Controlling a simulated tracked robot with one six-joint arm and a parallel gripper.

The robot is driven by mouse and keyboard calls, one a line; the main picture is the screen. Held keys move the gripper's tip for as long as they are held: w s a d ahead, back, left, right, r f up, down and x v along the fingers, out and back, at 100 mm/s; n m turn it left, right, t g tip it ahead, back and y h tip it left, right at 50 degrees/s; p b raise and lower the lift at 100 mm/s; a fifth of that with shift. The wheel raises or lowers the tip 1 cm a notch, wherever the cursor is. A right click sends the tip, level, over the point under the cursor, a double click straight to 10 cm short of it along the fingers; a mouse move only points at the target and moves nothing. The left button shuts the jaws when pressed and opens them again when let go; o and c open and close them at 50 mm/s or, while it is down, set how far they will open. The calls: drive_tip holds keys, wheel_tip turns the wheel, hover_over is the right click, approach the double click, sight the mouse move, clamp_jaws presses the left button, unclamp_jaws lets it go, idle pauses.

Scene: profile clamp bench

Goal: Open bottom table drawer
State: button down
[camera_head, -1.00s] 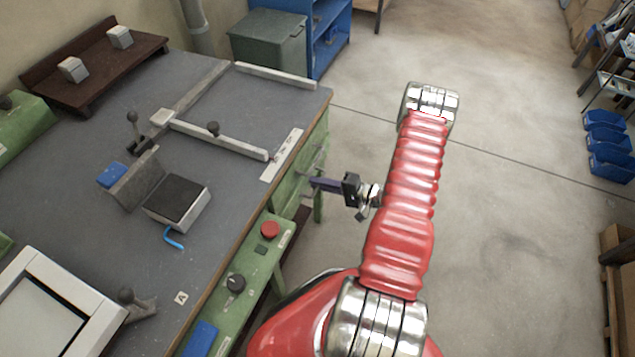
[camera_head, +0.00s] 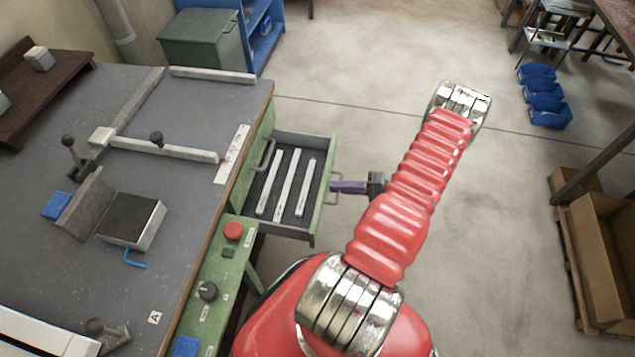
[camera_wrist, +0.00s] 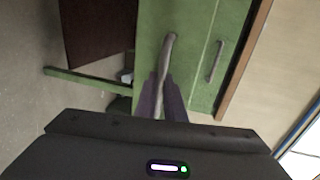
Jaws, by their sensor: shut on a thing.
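The bottom table drawer (camera_head: 314,205) is green and stands pulled out from the bench. Pale bars (camera_head: 284,184) lie inside it. My gripper (camera_head: 336,187) is at its front, shut on the drawer's bar handle (camera_head: 332,203). In the wrist view, my gripper's purple fingers (camera_wrist: 163,88) close around the grey handle (camera_wrist: 168,50) of the green drawer front (camera_wrist: 148,35). The upper drawer's handle (camera_head: 264,153) shows above the open drawer; it also shows in the wrist view (camera_wrist: 217,62), nearer the table top's edge, untouched.
Blue bins (camera_head: 545,97) and cardboard boxes (camera_head: 600,225) stand at the right. The floor (camera_head: 400,70) beyond the drawer is clear.

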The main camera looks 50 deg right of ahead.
drive_tip(key=f+v, duration=0.2)
drive_tip(key=v, duration=0.8)
drive_tip(key=shift+s+f, duration=0.2)
drive_tip(key=shift+s, duration=0.2)
drive_tip(key=shift+d, duration=0.1)
drive_tip(key=c, duration=2.2)
unclamp_jaws()
drive_tip(key=shift+o, duration=0.4)
drive_tip(key=shift+r, duration=0.1)
drive_tip(key=shift+d, duration=0.1)
drive_tip(key=v, duration=1.3)
drive_tip(key=shift+s+d, duration=0.25)
drive_tip(key=shift+s, duration=0.05)
